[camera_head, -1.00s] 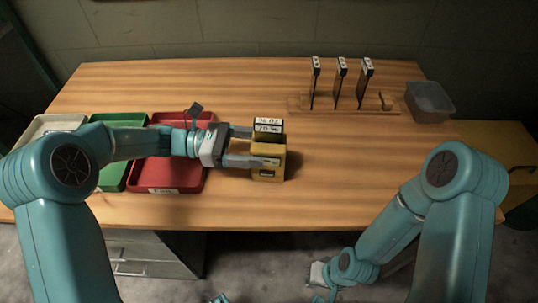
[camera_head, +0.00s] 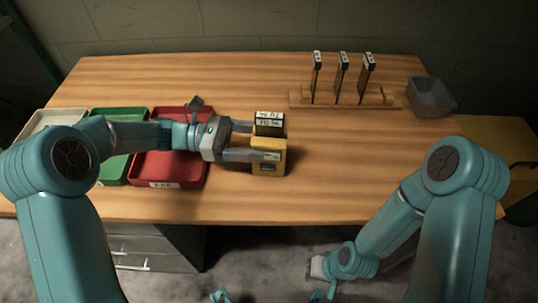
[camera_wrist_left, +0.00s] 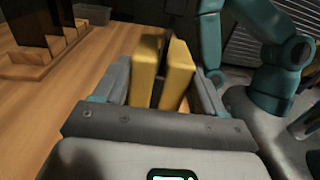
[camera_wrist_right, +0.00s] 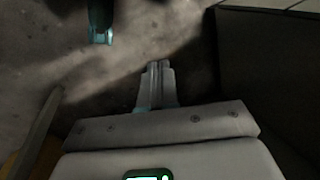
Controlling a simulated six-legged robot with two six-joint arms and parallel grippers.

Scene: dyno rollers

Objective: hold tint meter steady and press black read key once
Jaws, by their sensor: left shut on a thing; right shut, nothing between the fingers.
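The tint meter is a yellow box (camera_head: 269,163) standing upright on the table, with a dark part with white labels (camera_head: 269,122) at its top. My left gripper (camera_head: 258,142) is shut on the meter from the left, one finger on the near side and one toward the far side. In the left wrist view, two yellow slabs (camera_wrist_left: 144,72) with a dark gap sit between the fingers. A small dark rectangle shows on the meter's front; I cannot tell whether it is the read key. My right gripper (camera_wrist_right: 158,82) is shut and empty, low before the table, away from the meter.
White, green (camera_head: 112,174) and red (camera_head: 165,170) trays lie on the left. A wooden rack (camera_head: 300,102) with three dark upright cards stands at the back right, with a grey bin (camera_head: 432,96) beside it. The table right of the meter is clear.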

